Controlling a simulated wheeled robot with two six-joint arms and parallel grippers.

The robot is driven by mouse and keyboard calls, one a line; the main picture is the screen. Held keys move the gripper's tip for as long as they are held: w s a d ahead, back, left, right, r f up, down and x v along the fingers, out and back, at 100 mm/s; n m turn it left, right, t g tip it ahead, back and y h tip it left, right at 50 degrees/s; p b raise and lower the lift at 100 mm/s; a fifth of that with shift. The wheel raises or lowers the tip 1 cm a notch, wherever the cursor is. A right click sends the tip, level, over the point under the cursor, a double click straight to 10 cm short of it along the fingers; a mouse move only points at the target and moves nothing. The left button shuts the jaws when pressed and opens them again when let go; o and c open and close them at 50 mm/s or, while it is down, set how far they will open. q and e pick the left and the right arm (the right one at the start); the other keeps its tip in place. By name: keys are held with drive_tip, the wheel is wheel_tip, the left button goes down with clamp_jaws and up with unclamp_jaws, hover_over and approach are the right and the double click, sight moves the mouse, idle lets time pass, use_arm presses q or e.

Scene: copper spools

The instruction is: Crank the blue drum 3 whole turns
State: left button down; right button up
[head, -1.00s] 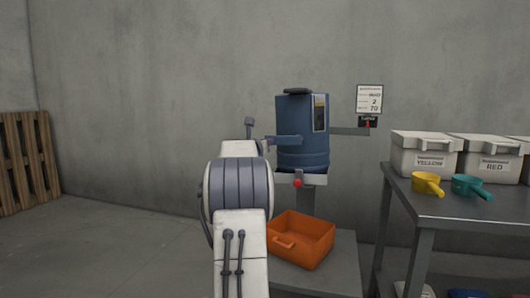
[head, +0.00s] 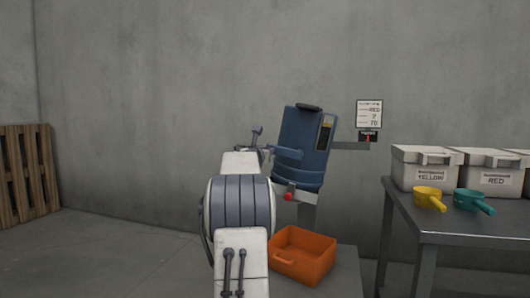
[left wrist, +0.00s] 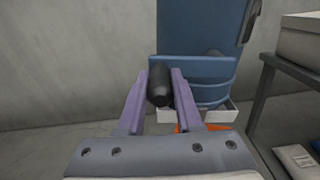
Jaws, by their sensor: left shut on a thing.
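The blue drum (head: 302,145) hangs on its stand, tilted with its top leaning right; its lower part also shows in the left wrist view (left wrist: 195,25). A blue crank arm (left wrist: 205,66) crosses the drum's front and carries a dark handle (left wrist: 160,92). My left gripper (left wrist: 160,88) is shut on this handle, one purple finger on each side. In the head view my own arm hides most of the gripper. My right gripper is in neither view.
An orange bin (head: 303,256) sits below the drum. A red knob (head: 288,197) is on the stand. A small sign (head: 368,113) is right of the drum. The table (head: 455,223) at right holds white boxes (head: 424,170), a yellow scoop (head: 428,198) and a teal scoop (head: 473,202).

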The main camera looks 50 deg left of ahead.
use_arm(q)
drive_tip(key=c, duration=0.6)
unclamp_jaws()
drive_tip(key=shift+s+a+r, duration=0.1)
drive_tip(key=shift+s+a, duration=0.05)
drive_tip(key=shift+s+d, duration=0.15)
drive_tip(key=shift+d, duration=0.15)
drive_tip(key=b+v, duration=0.2)
drive_tip(key=v, duration=0.8)
